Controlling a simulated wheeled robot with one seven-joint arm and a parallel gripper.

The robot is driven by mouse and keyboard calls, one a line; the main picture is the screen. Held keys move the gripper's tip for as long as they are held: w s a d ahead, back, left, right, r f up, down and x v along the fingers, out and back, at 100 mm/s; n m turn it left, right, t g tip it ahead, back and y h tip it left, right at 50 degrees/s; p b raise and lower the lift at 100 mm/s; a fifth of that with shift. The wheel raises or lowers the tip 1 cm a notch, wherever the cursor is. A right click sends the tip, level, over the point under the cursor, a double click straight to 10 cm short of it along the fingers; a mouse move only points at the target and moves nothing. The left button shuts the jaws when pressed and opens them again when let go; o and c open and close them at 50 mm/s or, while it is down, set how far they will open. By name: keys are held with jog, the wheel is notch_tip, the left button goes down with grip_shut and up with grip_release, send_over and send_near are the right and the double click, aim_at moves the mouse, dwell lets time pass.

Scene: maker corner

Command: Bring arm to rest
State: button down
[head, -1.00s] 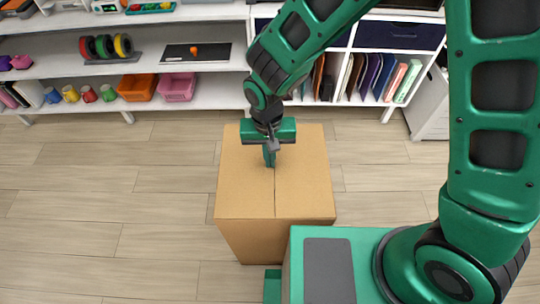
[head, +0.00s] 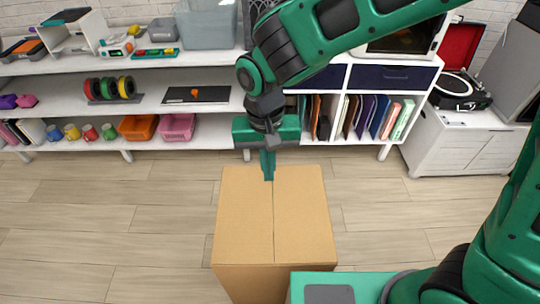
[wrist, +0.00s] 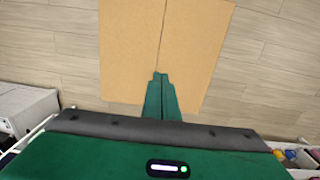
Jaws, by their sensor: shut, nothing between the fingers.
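My gripper (head: 268,166) is green and points down in the head view, over the far end of the cardboard box (head: 245,215). Its two fingers are together with nothing between them. In the wrist view the shut fingers (wrist: 160,98) appear in front of the brown box top (wrist: 128,40). I cannot tell how high the fingertips are above the box. My arm reaches in from the upper right of the head view.
A white shelf unit (head: 60,72) with mugs, spools and bins stands along the wall behind. A white cabinet (head: 455,145) with a record player (head: 462,90) stands at the right. The wooden floor (head: 110,215) left of the box is clear.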

jog(key=w+d+r+m, duration=0.1)
jog(key=d+r+m, duration=0.15)
jog(key=d, duration=1.05)
jog(key=w+d+r+m, duration=0.15)
jog(key=d+r, duration=0.25)
jog(key=d, duration=0.9)
jog(key=s+d+r+m, duration=0.1)
jog(key=s+d+m, duration=0.2)
jog(key=s+d, duration=1.2)
jog(key=shift+d+r+y, duration=0.25)
jog(key=shift+d+y, duration=0.05)
jog(key=shift+d, duration=0.55)
